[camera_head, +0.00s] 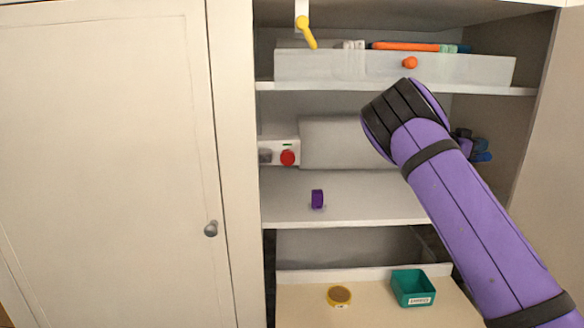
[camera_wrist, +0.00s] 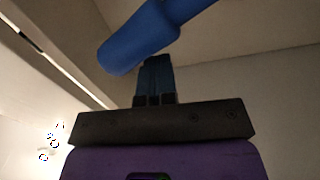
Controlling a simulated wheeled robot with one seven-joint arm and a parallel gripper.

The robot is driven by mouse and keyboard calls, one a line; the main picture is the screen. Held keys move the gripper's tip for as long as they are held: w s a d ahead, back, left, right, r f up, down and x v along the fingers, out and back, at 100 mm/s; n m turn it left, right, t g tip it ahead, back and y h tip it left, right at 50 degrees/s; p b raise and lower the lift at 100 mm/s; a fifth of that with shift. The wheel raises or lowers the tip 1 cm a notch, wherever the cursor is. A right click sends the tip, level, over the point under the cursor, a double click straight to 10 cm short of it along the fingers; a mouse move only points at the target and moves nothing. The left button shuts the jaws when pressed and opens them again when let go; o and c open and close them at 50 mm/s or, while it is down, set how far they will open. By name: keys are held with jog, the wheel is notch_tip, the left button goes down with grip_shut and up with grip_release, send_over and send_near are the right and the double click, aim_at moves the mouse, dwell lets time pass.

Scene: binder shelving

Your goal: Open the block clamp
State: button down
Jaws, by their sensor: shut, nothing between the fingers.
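In the wrist view, a thick blue rounded bar (camera_wrist: 140,38) with a thinner blue rod (camera_wrist: 188,10) runs across the top, close to my fingertips. It looks like a lever handle, and I take it for part of the block clamp; the clamp's body is not clearly visible. My gripper (camera_wrist: 155,62) is shut and empty, its dark blue fingers together just below the bar. I cannot tell whether they touch it. In the head view my purple arm hides most of that area; small blue parts (camera_head: 482,152) show beyond it near the right cabinet wall.
A white bin (camera_head: 330,66) with an orange knob fills the top shelf. A yellow lever (camera_head: 305,30) hangs above it. The middle shelf holds a red-button box (camera_head: 288,157) and a purple ring (camera_head: 317,199). Below are a green tray (camera_head: 413,288) and a yellow roll (camera_head: 339,296).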

jog(key=shift+w+r, duration=0.15)
jog(key=shift+r, duration=0.35)
jog(key=shift+a, duration=2.95)
jog(key=s+d+f+n+y, duration=0.2)
jog(key=s+n+y, duration=0.2)
jog(key=s+y, duration=1)
jog(key=s+a+r+n+t+y, duration=0.1)
jog(key=s+a+n, duration=0.3)
jog(key=s+a, duration=0.3)
jog(key=s+a+r+n+t+y, duration=0.1)
jog(key=s+a+n, duration=0.4)
jog(key=s, duration=1.2)
jog(key=s+a+r+n+t+y, duration=0.2)
jog(key=s+a+n, duration=0.3)
jog(key=s+a, duration=0.5)
jog(key=shift+s+t, duration=0.4)
jog(key=shift+s, duration=0.65)
